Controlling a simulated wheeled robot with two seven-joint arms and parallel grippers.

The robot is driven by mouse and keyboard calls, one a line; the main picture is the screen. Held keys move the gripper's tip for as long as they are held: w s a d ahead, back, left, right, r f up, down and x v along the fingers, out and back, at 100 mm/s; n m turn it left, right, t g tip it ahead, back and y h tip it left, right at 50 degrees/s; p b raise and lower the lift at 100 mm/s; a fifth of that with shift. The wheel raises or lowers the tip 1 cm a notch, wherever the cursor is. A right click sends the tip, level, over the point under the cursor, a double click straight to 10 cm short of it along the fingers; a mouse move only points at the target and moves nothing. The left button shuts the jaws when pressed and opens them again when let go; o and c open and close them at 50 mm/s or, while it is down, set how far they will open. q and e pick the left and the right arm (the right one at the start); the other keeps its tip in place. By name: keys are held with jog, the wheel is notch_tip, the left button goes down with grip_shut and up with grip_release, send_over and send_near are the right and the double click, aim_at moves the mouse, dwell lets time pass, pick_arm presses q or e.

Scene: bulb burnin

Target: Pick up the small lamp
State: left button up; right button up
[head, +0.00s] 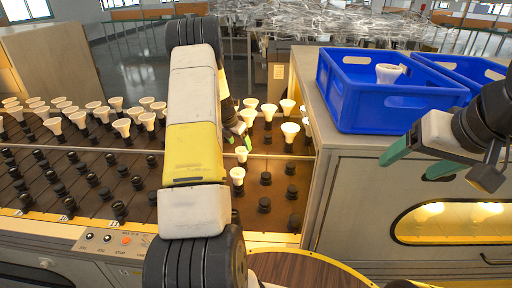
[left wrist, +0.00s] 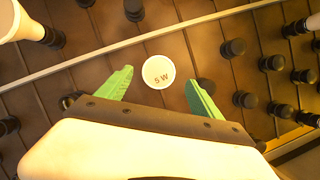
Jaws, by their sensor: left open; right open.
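A small white lamp marked "5 W" (left wrist: 158,72) shows face-on in the left wrist view, between the two green fingers of my left gripper (left wrist: 159,80). The fingers are apart, with a visible gap on each side of the lamp. In the head view, a small white lamp (head: 241,153) stands on the dark rack just below the left gripper (head: 238,139), partly hidden by the arm and fingers. I cannot tell how far the fingertips are above it. My right gripper (head: 420,160) is open and empty at the right, in front of the blue crate.
A blue crate (head: 385,110) holding one lamp (head: 389,73) stands on the cabinet at right.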

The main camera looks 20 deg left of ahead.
aim_at(243, 154)
pick_arm(q)
jog(key=x, duration=0.8)
jog(key=shift+s+a+f, duration=0.1)
jog(key=shift+f, duration=0.2)
jog(key=c, duration=1.4)
